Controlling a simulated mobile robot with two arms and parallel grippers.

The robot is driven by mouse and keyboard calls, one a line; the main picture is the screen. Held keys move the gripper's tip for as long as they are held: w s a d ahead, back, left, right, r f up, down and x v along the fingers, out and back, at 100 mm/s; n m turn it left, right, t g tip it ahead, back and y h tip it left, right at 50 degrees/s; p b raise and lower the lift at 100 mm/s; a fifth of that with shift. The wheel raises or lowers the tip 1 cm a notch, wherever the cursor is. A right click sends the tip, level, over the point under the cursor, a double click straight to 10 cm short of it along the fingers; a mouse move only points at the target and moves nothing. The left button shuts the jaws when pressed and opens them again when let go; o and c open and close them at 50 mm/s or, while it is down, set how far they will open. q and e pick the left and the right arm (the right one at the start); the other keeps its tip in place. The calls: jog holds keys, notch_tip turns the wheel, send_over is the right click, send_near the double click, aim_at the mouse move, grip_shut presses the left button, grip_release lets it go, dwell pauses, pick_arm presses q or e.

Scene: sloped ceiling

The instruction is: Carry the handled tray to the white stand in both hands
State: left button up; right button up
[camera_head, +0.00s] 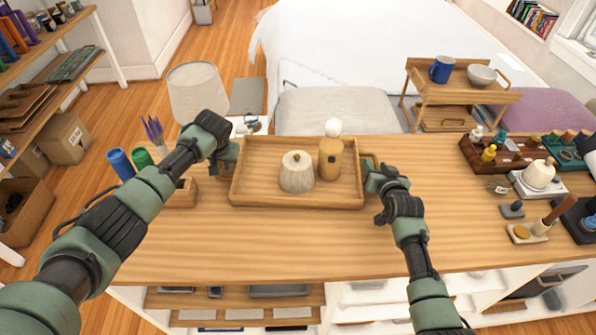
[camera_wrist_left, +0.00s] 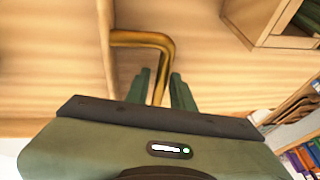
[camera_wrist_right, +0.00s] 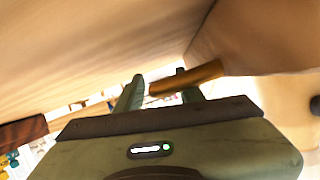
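The wooden handled tray (camera_head: 247,195) lies on the wooden counter. It holds a pale round lidded pot (camera_head: 297,174) and a tan bottle with a white round top (camera_head: 330,157). I cannot make out with certainty which thing is the white stand.
A wooden pen holder (camera_head: 184,193) and a blue cup (camera_head: 121,164) stand left of the tray. A two-level wooden stand (camera_head: 425,86) stands beyond the counter. Several small items and trays (camera_head: 492,150) crowd the counter's right end. The counter in front of the tray is clear.

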pick_arm(q)
jog(key=shift+c, duration=0.2)
pick_arm(e)
jog(key=shift+c, duration=0.4)
pick_arm(q)
grip_shut()
pick_arm(e)
jog(key=c, duration=0.5)
grip_shut()
pick_arm(q)
jog(key=shift+r, duration=0.15)
pick_arm(e)
jog(key=shift+r, duration=0.2)
